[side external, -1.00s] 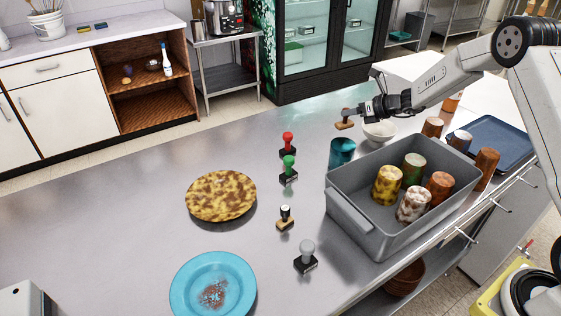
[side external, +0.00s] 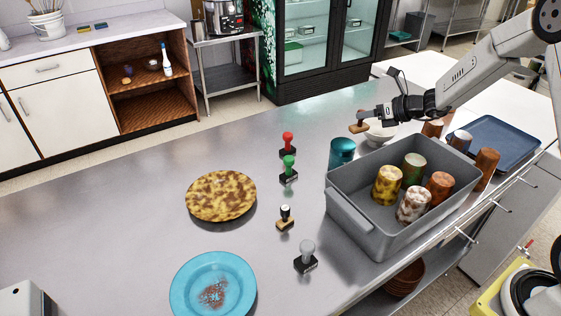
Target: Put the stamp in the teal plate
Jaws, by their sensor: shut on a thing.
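My gripper (side external: 370,114) is shut on a stamp with a brown wooden block (side external: 358,127). It holds the stamp in the air above the far part of the counter, by the white bowl and the teal cup. The jaws hide part of the stamp. The teal plate (side external: 185,290) lies at the front of the counter, well to the left of my gripper, with a reddish-brown speckled patch in its middle. Other stamps stand on the counter: a red one (side external: 287,143), a green one (side external: 289,167), a black-and-wood one (side external: 285,218) and a grey one (side external: 306,256).
A grey bin (side external: 347,215) holding several patterned cups stands on the right. A teal cup (side external: 342,152) and a white bowl (side external: 381,134) are behind it. A blue tray (side external: 512,140) lies at the far right. A yellow-brown plate (side external: 221,195) lies behind the teal plate.

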